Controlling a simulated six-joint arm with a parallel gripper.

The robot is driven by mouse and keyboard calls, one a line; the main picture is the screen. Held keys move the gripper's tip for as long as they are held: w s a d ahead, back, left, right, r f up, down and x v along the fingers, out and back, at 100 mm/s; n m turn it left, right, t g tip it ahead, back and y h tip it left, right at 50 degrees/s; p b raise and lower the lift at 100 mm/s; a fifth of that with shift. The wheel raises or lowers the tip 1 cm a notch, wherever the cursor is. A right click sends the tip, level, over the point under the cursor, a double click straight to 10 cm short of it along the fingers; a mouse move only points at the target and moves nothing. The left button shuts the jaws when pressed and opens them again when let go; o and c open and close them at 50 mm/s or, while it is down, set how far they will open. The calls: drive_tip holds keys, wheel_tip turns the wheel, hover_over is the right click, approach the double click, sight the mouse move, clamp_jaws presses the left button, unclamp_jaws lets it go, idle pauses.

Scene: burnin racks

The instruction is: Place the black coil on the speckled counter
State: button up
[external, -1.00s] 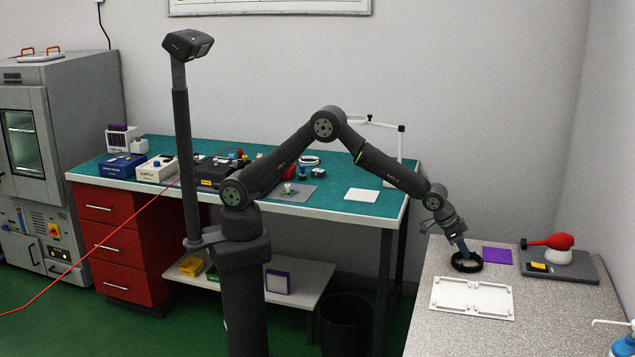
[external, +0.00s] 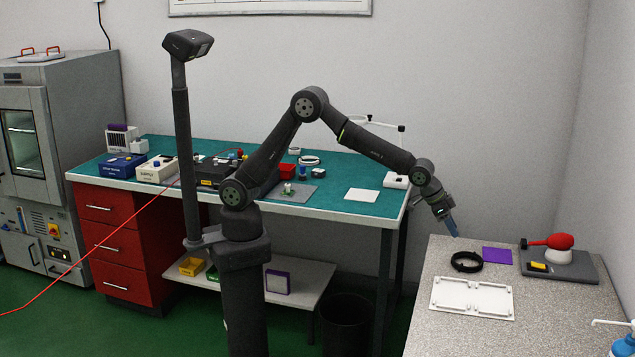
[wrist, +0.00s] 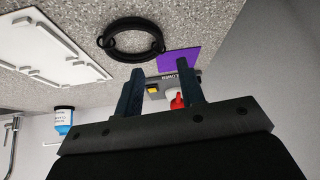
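The black coil (external: 466,265) lies flat on the speckled counter (external: 440,328), between the white tray and the purple square. It also shows in the wrist view (wrist: 112,38), a little beyond my fingertips. My gripper (external: 455,234) is above the counter's left back edge, up and to the left of the coil and apart from it. In the wrist view my gripper (wrist: 160,82) has its two fingers spread with nothing between them.
A white tray (external: 472,282) lies in front of the coil. A purple square (external: 497,255) lies to its right. A dark grey platform (external: 575,272) with a red-and-white item stands farther right. A blue bottle (external: 624,345) is at the front right. The counter's front left is clear.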

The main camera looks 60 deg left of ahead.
sight(467, 252)
drive_tip(key=shift+v, duration=1.5)
drive_tip(key=x, duration=1.2)
drive_tip(key=shift+f, duration=0.25)
drive_tip(key=shift+r, duration=1.05)
